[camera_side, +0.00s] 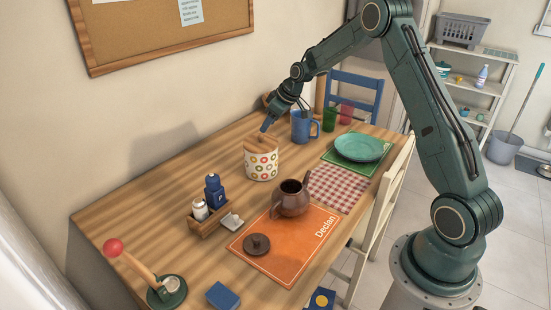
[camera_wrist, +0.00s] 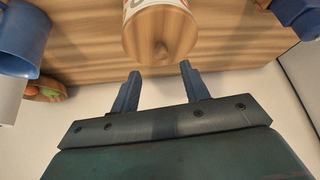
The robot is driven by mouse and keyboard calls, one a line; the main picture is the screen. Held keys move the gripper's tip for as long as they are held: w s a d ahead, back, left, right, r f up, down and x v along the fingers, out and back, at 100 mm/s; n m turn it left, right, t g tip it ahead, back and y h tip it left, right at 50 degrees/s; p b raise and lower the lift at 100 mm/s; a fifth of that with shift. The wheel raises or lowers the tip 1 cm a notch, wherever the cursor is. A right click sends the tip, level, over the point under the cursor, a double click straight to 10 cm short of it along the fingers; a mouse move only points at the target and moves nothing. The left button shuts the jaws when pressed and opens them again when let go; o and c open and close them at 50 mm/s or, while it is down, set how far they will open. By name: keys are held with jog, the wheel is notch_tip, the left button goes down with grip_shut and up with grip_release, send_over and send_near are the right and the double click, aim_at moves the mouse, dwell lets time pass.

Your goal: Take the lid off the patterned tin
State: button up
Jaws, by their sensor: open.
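The patterned tin (camera_side: 261,167) is white with colored rings and stands on the wooden table near the wall. Its wooden lid (camera_side: 259,147) sits on top. In the wrist view the lid (camera_wrist: 172,27) shows with its round knob, and a strip of the tin's white wall (camera_wrist: 144,5) shows at the top edge. My gripper (camera_side: 265,129) is above the tin, at the lid's far side. In the wrist view my gripper (camera_wrist: 160,71) has its two blue fingers apart with nothing between them, and the knob lies just beyond the fingertips.
A blue mug (camera_side: 301,128) stands close right of the tin. A brown teapot (camera_side: 291,199) stands in front on an orange mat (camera_side: 285,262), its lid (camera_side: 257,245) beside it. A wooden caddy (camera_side: 208,224) with bottles is left. A teal plate (camera_side: 361,148) lies farther right.

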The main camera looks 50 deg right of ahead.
aim_at(261, 136)
jog(key=shift+w+f, duration=0.2)
jog(key=shift+f, duration=0.05)
jog(key=shift+x, duration=2.6)
jog(key=shift+s+a+f, duration=0.1)
jog(key=shift+s+a, duration=0.05)
jog(key=shift+a, duration=0.05)
grip_shut()
notch_tip(261, 136, up, 20)
